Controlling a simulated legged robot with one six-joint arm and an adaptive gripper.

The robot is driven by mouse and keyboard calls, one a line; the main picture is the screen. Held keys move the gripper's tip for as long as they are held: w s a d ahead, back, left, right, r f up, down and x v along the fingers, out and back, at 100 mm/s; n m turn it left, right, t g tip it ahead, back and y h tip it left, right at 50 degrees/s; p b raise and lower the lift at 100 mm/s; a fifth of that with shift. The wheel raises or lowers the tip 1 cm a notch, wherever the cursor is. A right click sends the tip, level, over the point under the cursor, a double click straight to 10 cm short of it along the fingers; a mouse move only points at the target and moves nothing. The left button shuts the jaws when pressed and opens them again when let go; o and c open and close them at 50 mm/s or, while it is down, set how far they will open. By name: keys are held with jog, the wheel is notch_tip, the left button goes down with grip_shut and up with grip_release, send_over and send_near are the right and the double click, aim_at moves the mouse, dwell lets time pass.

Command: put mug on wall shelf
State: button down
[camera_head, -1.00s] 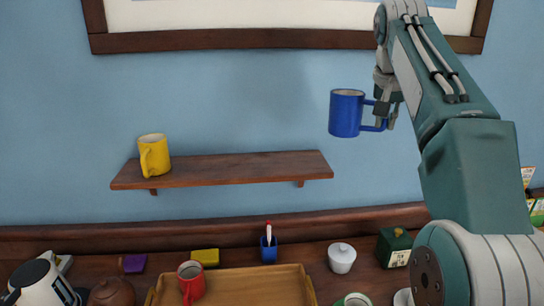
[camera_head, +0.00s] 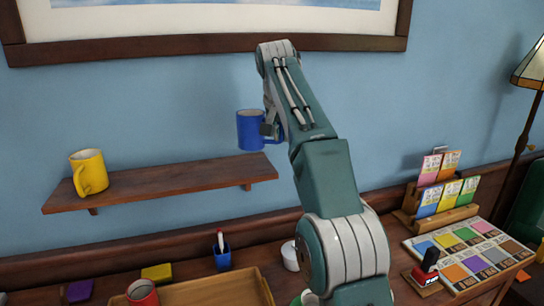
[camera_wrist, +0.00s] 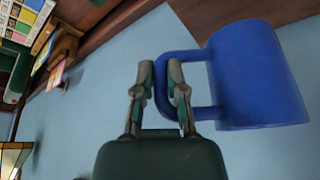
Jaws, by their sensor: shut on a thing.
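A blue mug (camera_head: 251,130) is held by its handle in my gripper (camera_head: 270,130), upright and just above the right end of the wall shelf (camera_head: 150,184). A yellow mug (camera_head: 89,173) stands on the shelf's left end. The middle of the shelf is bare.
A framed picture (camera_head: 210,45) hangs above the shelf. Below are a wooden tray (camera_head: 215,290), a red mug (camera_head: 142,293), a blue pen cup (camera_head: 222,258) and a white jar (camera_head: 290,255). A card rack (camera_head: 440,218) and a lamp (camera_head: 530,75) are at right.

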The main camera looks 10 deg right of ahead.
jog(key=f, duration=0.1)
jog(key=w+a+f, duration=0.2)
jog(key=f, duration=0.1)
jog(key=shift+w+a+f, duration=0.1)
jog(key=shift+w+a, duration=0.1)
jog(key=shift+w, duration=0.05)
jog(key=shift+s+d+f, duration=0.1)
jog(key=shift+f, duration=1.2)
jog(key=c, duration=0.7)
grip_release()
